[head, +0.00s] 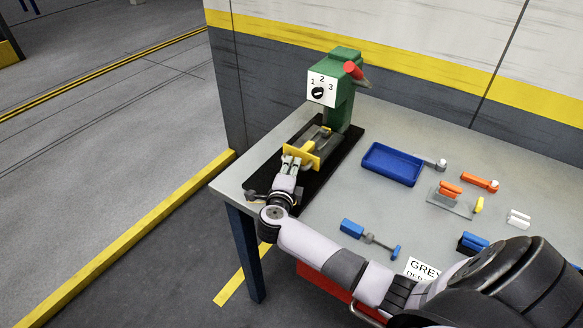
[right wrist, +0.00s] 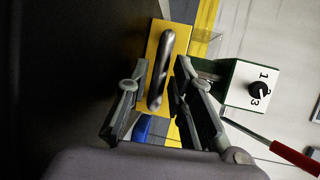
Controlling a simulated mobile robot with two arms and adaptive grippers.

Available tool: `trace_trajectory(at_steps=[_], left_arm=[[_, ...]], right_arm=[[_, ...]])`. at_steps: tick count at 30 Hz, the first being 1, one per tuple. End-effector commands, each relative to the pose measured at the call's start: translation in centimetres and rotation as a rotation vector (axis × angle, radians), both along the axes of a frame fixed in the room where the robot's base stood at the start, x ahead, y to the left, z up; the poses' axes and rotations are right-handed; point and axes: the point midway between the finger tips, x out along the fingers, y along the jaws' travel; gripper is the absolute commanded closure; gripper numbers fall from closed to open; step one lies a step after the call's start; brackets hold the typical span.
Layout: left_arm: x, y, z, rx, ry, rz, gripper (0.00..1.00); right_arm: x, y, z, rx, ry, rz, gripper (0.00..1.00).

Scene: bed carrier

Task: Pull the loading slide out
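The loading slide shows a yellow front plate (head: 301,153) on a black base, in front of the green machine (head: 343,100). In the right wrist view the yellow plate (right wrist: 155,38) carries a dark metal bar handle (right wrist: 160,70). My right gripper (head: 291,164) is at the plate's near side. In the wrist view my right gripper (right wrist: 162,66) is open, one finger on each side of the handle, with gaps visible. The handle is hard to make out in the head view. My left gripper is not in view.
The machine has a numbered dial (head: 318,92) and a red-tipped lever (head: 353,70). A blue tray (head: 392,163) and several small tools lie on the grey table (head: 330,195) to the right. A wall stands behind; floor is open at left.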

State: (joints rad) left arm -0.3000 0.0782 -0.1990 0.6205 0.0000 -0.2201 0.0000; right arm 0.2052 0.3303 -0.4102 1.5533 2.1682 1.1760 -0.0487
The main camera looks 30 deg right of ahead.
Motion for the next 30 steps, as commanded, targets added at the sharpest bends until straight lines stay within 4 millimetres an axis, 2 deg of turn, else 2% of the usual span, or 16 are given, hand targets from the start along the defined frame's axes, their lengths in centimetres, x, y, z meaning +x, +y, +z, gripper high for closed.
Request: trace_trajectory(at_steps=[9, 19, 30], left_arm=[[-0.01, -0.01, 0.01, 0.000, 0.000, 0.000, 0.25], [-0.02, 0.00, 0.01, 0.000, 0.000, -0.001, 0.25], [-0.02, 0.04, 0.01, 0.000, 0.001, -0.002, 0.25]], right_arm=[[0.19, -0.19, -0.09, 0.000, 0.001, 0.000, 0.79], [0.17, -0.16, -0.09, 0.000, 0.001, 0.000, 1.00], [0.15, -0.14, -0.13, 0.000, 0.001, 0.001, 1.00]])
